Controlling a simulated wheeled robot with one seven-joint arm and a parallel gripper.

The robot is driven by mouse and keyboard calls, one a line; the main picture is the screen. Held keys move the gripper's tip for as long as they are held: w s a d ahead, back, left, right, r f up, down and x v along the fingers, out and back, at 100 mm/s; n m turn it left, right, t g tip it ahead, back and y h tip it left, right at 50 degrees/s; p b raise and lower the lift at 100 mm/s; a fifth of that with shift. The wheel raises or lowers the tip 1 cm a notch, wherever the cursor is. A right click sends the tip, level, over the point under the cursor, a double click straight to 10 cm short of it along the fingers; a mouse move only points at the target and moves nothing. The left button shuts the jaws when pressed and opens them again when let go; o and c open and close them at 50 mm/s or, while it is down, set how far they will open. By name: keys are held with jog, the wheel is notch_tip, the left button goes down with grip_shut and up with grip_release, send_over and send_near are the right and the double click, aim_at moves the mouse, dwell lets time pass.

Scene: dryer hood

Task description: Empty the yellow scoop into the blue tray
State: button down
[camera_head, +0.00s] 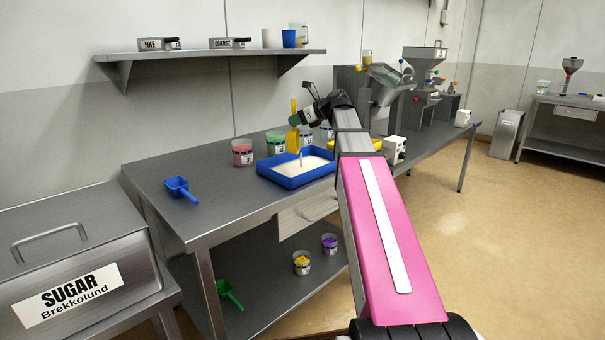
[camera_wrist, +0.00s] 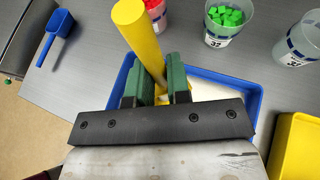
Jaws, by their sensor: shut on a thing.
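The yellow scoop (camera_head: 293,140) is held above the blue tray (camera_head: 291,181), with its handle pointing up and its bowl low. My gripper (camera_head: 296,119) is shut on the scoop. In the wrist view the green fingers (camera_wrist: 160,82) close around the scoop's thick yellow handle (camera_wrist: 137,32). The blue tray (camera_wrist: 256,103) lies below, holding a white layer. A small thin brownish mark shows just under the scoop, over the white layer; I cannot tell what it is. The inside of the scoop's bowl is hidden.
Tubs with red (camera_head: 242,152) and green (camera_head: 276,142) contents stand behind the tray. A blue scoop (camera_head: 180,188) lies at the left. A yellow tray (camera_wrist: 296,150) is right of the blue one.

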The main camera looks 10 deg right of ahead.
jog(key=shift+s+d+f+t+y+p, duration=0.1)
jog(key=shift+s+d+t+y+p, duration=0.25)
jog(key=shift+d+y, duration=0.25)
jog(key=shift+s+d+t+y+p, duration=0.3)
jog(key=shift+d+y, duration=0.2)
jog(key=shift+d, duration=0.2)
dwell(0.8)
